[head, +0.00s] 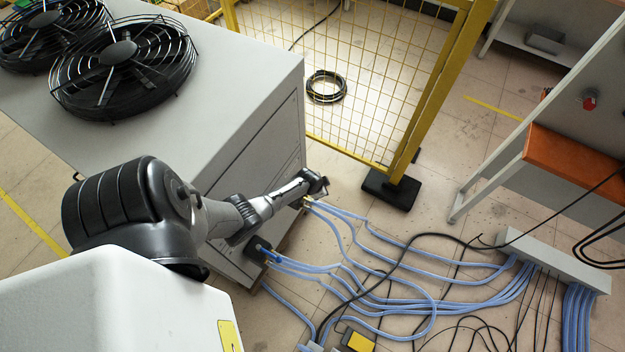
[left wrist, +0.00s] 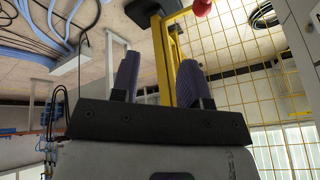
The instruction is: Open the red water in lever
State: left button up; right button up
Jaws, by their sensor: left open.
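A red rounded part (left wrist: 202,7), which looks like the red lever's handle, is cut off by the top edge of the left wrist view. My left gripper (left wrist: 158,80) is open, with nothing between its two dark, ridged fingers. The red part lies beyond the fingertips, apart from them. In the head view my left gripper (head: 318,184) is at the side of the grey machine (head: 245,165), by the upper hose ends. The lever cannot be made out there; my arm and gripper cover that spot. My right gripper is not in view.
Several blue hoses (head: 400,302) run from the machine's side over the floor to a grey manifold (head: 562,264). A yellow mesh fence (head: 345,85) stands behind the gripper, its post on a black foot (head: 390,188). Black fans (head: 122,66) sit on the machine.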

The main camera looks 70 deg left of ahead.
pick_arm(q)
jog(key=shift+w+d+r+p, duration=0.4)
jog(key=shift+d+r+p, duration=0.1)
jog(key=shift+d, duration=0.25)
jog(key=shift+w+d+r+p, duration=0.4)
jog(key=shift+d+r, duration=0.1)
jog(key=shift+d, duration=0.25)
